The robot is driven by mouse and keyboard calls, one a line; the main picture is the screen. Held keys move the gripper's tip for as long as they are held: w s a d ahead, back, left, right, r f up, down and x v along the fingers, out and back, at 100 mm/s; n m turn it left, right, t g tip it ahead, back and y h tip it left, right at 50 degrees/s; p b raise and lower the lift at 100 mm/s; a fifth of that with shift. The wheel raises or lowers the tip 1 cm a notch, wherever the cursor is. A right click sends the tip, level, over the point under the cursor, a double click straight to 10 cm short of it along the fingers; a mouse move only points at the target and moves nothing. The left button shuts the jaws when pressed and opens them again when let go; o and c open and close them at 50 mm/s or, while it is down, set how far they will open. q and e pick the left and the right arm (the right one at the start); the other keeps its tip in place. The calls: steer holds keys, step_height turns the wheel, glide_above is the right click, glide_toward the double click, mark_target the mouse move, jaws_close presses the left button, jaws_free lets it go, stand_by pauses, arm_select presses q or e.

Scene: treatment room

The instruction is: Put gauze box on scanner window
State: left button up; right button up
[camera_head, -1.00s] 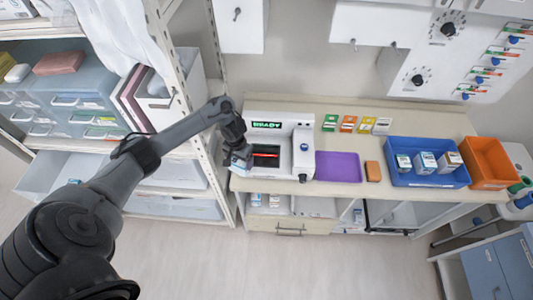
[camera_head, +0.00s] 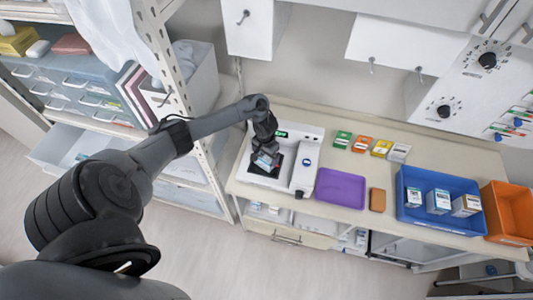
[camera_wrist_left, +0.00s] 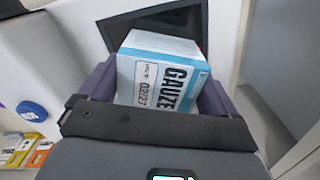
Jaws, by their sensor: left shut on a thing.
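The gauze box (camera_wrist_left: 158,72), white and light blue with "GAUZE" lettering, is clamped between the fingers of my left gripper (camera_wrist_left: 158,95). In the head view my left gripper (camera_head: 265,156) points down over the scanner's dark window (camera_head: 284,168), with the small box (camera_head: 264,162) at its tip. The wrist view shows the dark window (camera_wrist_left: 118,28) just behind the box. I cannot tell whether the box touches the glass. The white scanner (camera_head: 308,148) stands on the bench, its display partly hidden by my arm. My right gripper is not in view.
A blue bin (camera_head: 425,218) holds 3 small boxes, beside an orange bin (camera_head: 508,212). A shelf rack (camera_head: 205,150) stands close on the left.

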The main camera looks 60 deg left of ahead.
arm_select(q)
steer(key=o, duration=0.8)
steer(key=shift+w+f, duration=0.1)
steer(key=shift+c, duration=0.2)
steer(key=shift+r, duration=2.15)
